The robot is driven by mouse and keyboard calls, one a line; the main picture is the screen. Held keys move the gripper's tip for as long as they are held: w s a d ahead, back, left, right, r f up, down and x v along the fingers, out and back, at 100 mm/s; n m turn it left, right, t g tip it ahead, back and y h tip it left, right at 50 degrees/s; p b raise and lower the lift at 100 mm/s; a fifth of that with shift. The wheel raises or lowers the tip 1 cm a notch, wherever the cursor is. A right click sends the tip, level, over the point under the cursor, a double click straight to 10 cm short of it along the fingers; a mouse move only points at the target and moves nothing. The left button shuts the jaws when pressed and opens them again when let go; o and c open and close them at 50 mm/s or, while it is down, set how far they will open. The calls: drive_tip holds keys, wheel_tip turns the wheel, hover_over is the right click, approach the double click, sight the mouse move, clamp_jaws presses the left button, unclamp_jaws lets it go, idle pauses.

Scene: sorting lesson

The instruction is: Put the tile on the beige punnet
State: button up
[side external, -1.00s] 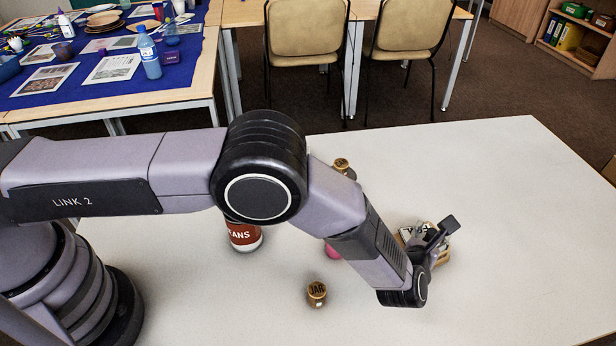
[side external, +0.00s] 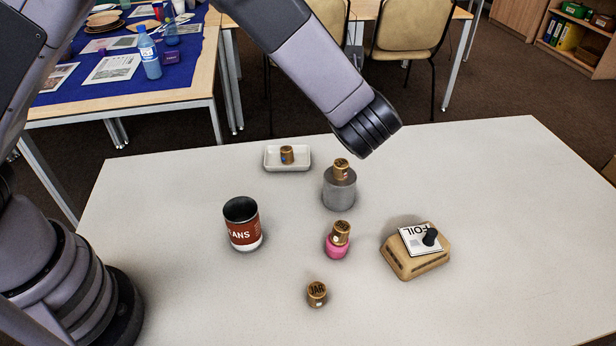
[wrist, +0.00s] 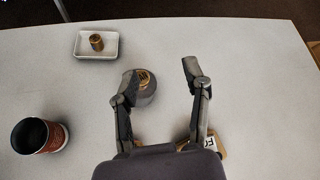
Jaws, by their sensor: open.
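The tile (side external: 414,238), white with FOIL lettering and a black knob, lies slightly tilted on top of the beige punnet (side external: 405,267), at the right of the table in the side view. The punnet seems to be bottom up. In the wrist view the tile (wrist: 210,143) and punnet (wrist: 221,151) show only in part, behind my right finger.
A grey cylinder (side external: 339,190) carries a small brown jar (side external: 341,168). Another jar (side external: 340,232) sits on a pink object (side external: 336,249). A lone jar (side external: 316,293), a beans can (side external: 242,225) and a white tray (side external: 273,158) holding a jar (side external: 287,155) stand apart. The right table end is clear.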

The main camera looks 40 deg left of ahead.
drive_tip(key=s+a+r+n+g, duration=0.2)
drive_tip(key=s+a+r+n, duration=0.25)
drive_tip(key=a, duration=0.25)
drive_tip(key=s+a+r+n+g, duration=0.25)
drive_tip(key=a+r+n, duration=0.2)
drive_tip(key=a, duration=0.25)
drive_tip(key=s+a+r+n+g, duration=0.1)
drive_tip(key=s+a+r+n, duration=0.35)
drive_tip(key=a, duration=0.35)
drive_tip(key=s+a+r+n+h, duration=0.1)
drive_tip(key=s+a+n+h, duration=0.1)
drive_tip(key=s+n, duration=0.4)
drive_tip(key=s+a+r+n+h, duration=0.1)
drive_tip(key=s+n+h, duration=0.2)
drive_tip(key=s, duration=1.1)
drive_tip(key=shift+s+a+n+t+h, duration=0.15)
drive_tip(key=shift+a+n+t+h, duration=0.2)
drive_tip(key=shift+n, duration=1)
